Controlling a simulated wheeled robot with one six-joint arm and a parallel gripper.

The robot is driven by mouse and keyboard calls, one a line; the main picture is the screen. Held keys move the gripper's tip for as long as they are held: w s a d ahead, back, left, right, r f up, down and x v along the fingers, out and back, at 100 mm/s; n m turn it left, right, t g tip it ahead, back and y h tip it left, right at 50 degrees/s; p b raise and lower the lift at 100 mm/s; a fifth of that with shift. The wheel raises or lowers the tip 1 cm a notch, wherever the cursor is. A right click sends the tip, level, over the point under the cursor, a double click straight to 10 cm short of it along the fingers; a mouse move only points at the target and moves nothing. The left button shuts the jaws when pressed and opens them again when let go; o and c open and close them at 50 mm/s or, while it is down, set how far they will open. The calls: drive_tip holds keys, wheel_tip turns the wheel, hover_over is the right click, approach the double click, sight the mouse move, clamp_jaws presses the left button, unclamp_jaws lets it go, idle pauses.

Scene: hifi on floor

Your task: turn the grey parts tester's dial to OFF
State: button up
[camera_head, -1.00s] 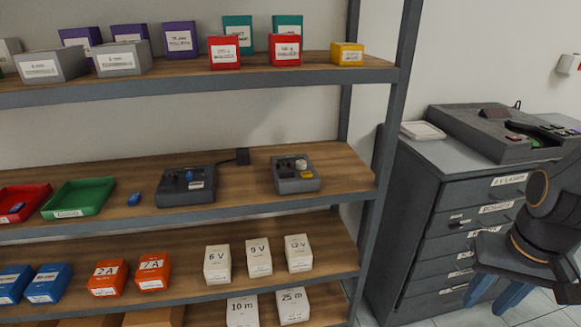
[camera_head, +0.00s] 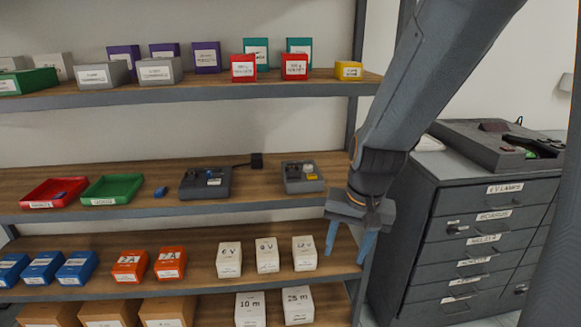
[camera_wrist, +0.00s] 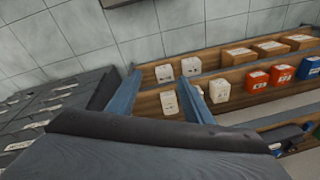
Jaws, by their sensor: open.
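Two grey devices stand on the middle shelf. The right grey device (camera_head: 302,178) has a yellow part and small raised parts on top. The left grey device (camera_head: 206,183) has a white label and a cord to a black plug block. I cannot tell which is the parts tester, and no dial marking is readable. My gripper (camera_head: 348,250) is open and empty, fingers pointing down, right of and lower than the right device, at the shelf's right end. Its blue fingers also show in the wrist view (camera_wrist: 158,88), with neither device identifiable between them.
Red (camera_head: 54,192) and green (camera_head: 113,189) trays and a small blue piece (camera_head: 160,192) sit left on the middle shelf. White boxes (camera_head: 268,256) stand on the shelf below. The shelf's right post and a drawer cabinet (camera_head: 480,225) are close to my arm.

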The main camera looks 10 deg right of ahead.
drive_tip(key=w+r+m+t+y, duration=0.2)
drive_tip(key=w+m, duration=1.1)
drive_tip(key=w, duration=0.6)
drive_tip(key=m+t+y, duration=0.2)
drive_tip(key=m+t, duration=0.2)
drive_tip(key=m, duration=0.9)
approach(308, 166)
drive_tip(key=shift+w+a+f+b, duration=0.2)
drive_tip(key=shift+w+f+b, duration=0.05)
drive_tip(key=shift+w+b, duration=0.15)
drive_tip(key=shift+p+x, duration=0.95)
drive_tip(key=shift+x, duration=2.75)
drive_tip(key=shift+c, duration=0.4)
drive_tip(key=c, duration=1)
drive_tip(key=shift+d+n, duration=0.1)
drive_tip(key=shift+n, duration=0.2)
